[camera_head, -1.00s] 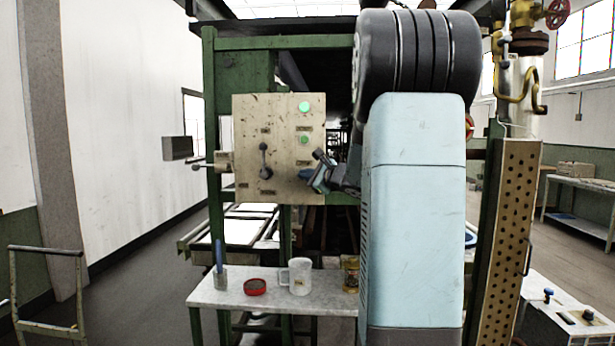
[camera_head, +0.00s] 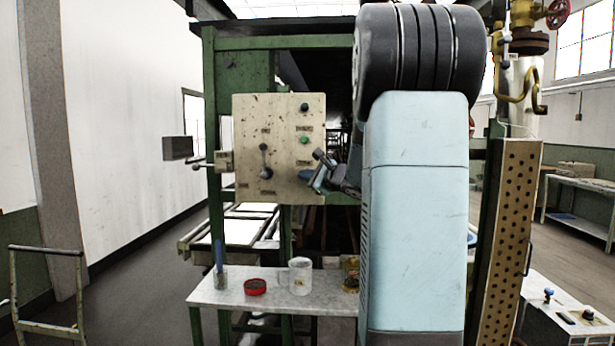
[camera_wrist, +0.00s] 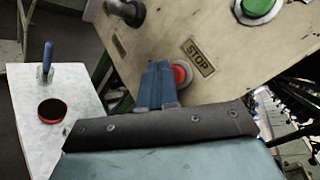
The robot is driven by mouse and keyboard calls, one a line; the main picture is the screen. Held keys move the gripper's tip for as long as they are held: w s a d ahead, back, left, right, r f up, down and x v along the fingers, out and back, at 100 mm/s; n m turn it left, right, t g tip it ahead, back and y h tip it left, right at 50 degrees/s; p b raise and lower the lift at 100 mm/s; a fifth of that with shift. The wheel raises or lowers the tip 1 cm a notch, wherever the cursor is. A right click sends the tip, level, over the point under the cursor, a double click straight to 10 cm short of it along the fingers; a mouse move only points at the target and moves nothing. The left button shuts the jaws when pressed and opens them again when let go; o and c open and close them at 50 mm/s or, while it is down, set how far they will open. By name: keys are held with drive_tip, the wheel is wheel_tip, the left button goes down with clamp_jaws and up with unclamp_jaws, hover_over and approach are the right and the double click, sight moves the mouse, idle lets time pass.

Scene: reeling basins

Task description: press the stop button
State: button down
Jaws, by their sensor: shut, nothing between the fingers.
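The control panel (camera_head: 245,125) is a worn beige plate on a green frame. In the wrist view, the red stop button (camera_wrist: 181,75) sits on the panel (camera_wrist: 150,45) beside a "STOP" label (camera_wrist: 199,57). My gripper (camera_wrist: 160,68) is shut and empty, its blue fingertips at the button's left side and covering part of it. I cannot tell how deep the button sits. In the head view my gripper (camera_head: 319,180) is at the panel's lower right, and the stop button is hidden there. The lamp (camera_head: 304,107) at the panel's top is dark.
A green button (camera_head: 305,140) and a dark lever (camera_head: 264,160) are also on the panel.

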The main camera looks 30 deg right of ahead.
drive_tip(key=shift+s+a, duration=0.1)
drive_tip(key=shift+s, duration=0.1)
drive_tip(key=shift+s+a, duration=0.75)
drive_tip(key=shift+s, duration=0.3)
drive_tip(key=shift+s+a, duration=0.7)
drive_tip(key=shift+s, duration=0.3)
drive_tip(key=shift+a, duration=0.1)
drive_tip(key=s+a+f+n+g+y, duration=0.2)
drive_tip(key=s+a+f+n+g, duration=0.15)
drive_tip(key=s+a+n, duration=0.55)
drive_tip(key=s+a+f+n+g+y, duration=0.15)
drive_tip(key=s+a+n+g, duration=0.35)
drive_tip(key=a, duration=0.7)
drive_tip(key=s+d+f+n+g+h, duration=0.1)
drive_tip(key=s+f+n+h, duration=0.2)
drive_tip(key=s, duration=0.6)
drive_tip(key=s+f+n+g+h, duration=0.1)
drive_tip(key=s+f+n+h, duration=0.2)
drive_tip(key=s+n, duration=0.3)
drive_tip(key=s+h, duration=0.1)
drive_tip(key=s, duration=0.1)
drive_tip(key=shift+s+d+f+n+g, duration=0.15)
drive_tip(key=shift+s+d+n+g, duration=0.2)
drive_tip(key=shift+s+n, duration=0.05)
